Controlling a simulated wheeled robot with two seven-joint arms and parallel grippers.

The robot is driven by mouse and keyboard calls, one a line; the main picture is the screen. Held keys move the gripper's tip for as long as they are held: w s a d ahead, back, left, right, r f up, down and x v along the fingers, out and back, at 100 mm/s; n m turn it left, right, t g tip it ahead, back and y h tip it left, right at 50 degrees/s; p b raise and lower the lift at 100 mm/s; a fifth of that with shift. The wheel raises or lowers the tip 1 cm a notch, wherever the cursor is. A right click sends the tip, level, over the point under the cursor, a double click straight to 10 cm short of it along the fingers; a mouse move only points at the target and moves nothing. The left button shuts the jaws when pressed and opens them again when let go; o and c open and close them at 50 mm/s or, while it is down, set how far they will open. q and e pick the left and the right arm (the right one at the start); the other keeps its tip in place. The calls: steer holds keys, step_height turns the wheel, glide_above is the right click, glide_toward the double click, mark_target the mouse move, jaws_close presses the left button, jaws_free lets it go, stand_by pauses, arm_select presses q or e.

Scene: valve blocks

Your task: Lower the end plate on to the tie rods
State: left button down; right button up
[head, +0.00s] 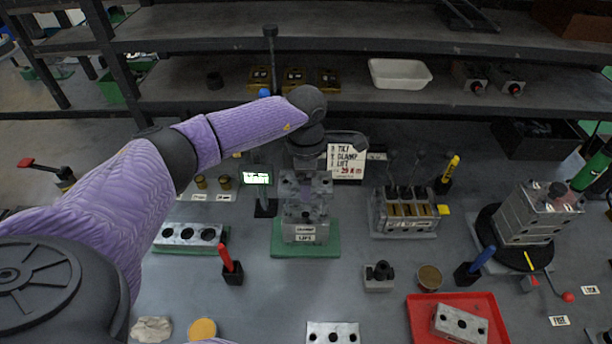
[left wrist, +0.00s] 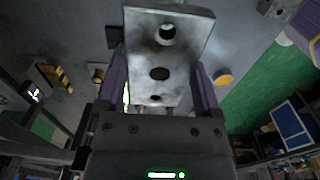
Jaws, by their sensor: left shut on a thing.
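My left gripper (head: 305,172) reaches in over the middle of the bench, pointing down above the green mat (head: 278,248). It is shut on a grey metal end plate with a row of round holes, which shows between the fingers in the left wrist view (left wrist: 168,62). In the head view the plate merges with the grey block (head: 305,232) on the mat below, so I cannot tell whether they touch. I cannot make out the tie rods there; the gripper and plate may hide them. My right gripper is out of view.
A sign (head: 347,160) and a small green display (head: 257,178) stand close to the gripper. A valve block (head: 405,212) stands to the right, and a tilted block stack (head: 532,212) farther right. A red tray (head: 423,316) lies in front. Shelves (head: 360,92) run behind.

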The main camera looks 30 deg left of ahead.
arm_select(q)
steer(key=shift+f+b, duration=2.35)
steer(key=shift+f, duration=0.75)
jaws_free()
step_height(320, 180, up, 10)
steer(key=shift+f+p, duration=0.1)
steer(key=shift+p, duration=0.65)
